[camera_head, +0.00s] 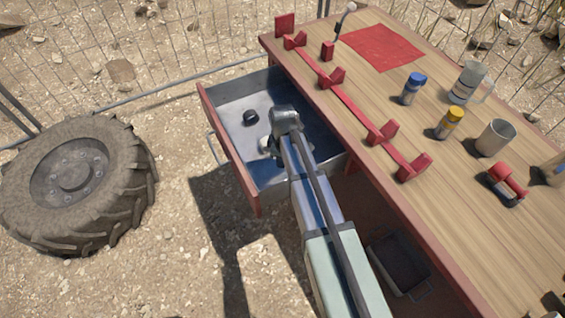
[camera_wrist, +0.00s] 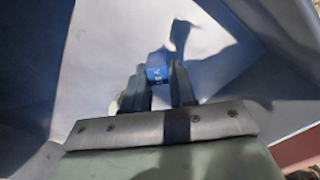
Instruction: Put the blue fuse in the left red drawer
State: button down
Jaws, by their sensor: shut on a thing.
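In the wrist view my gripper (camera_wrist: 160,82) is shut on the blue fuse (camera_wrist: 158,66), whose blue end with pale marking shows between the two fingers. The pale grey walls of the drawer surround it. In the head view the left red drawer (camera_head: 231,150) is pulled out from the bench, with a red front and a grey metal inside. My arm reaches over the bench side of the drawer, and its end is at the drawer's middle. The fuse cannot be made out in the head view. Whether it touches the drawer floor, I cannot tell.
A small black round thing (camera_head: 250,117) lies in the drawer. The bench (camera_head: 375,105) carries a red rack, a blue-topped cylinder (camera_head: 411,88), a yellow-topped one (camera_head: 449,122), mugs and a red-capped item (camera_head: 507,184). A large tyre (camera_head: 75,185) lies at left. A grey tray (camera_head: 400,264) is below.

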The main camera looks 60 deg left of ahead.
jog(key=shift+f, duration=1.8)
jog(key=shift+f, duration=0.15)
jog(key=c, duration=0.9)
grip_release()
notch_tip(320, 180, up, 12)
jog(key=shift+r, duration=0.15)
